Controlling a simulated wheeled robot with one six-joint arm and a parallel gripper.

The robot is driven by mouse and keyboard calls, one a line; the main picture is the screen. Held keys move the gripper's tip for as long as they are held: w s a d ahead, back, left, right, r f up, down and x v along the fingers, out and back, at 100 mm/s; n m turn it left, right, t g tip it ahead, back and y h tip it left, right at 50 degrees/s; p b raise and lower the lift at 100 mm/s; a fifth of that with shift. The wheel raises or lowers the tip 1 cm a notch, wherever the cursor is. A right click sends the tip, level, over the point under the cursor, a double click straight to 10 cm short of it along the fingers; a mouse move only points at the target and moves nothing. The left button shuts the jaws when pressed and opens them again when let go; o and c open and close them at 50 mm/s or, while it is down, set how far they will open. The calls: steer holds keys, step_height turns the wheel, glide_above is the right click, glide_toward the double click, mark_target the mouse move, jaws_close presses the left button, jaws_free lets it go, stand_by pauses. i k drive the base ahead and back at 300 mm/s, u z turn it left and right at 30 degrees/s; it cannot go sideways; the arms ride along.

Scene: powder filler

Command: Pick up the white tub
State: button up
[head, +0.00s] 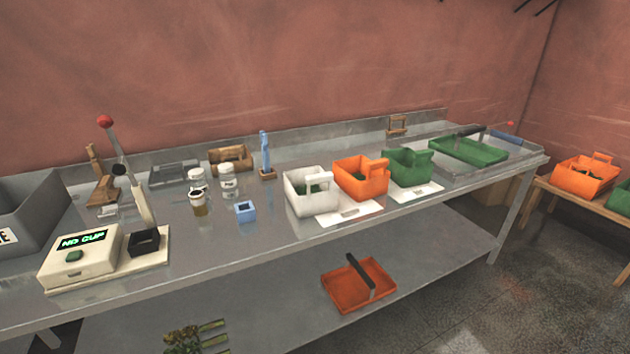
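The white tub (299,205) stands upright on the metal bench, right of the middle of the bench's length. It has a raised white handle at its right side and something dark green inside; the contents are too small to make out. A white card (350,213) lies in front of it and to its right. My gripper is not in the head view.
An orange tub (347,184) and a green tub (402,174) stand close to its right. A small blue box (245,211) and white-lidded jars (228,186) are to its left. A green tray (468,151) lies at the right end. An orange tray (341,290) is on the lower shelf.

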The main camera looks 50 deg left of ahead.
mark_target(311, 192)
steer(key=u, duration=0.45)
steer(key=i, duration=1.1)
steer(key=u, duration=2.1)
steer(key=i, duration=1.2)
steer(key=u, duration=0.85)
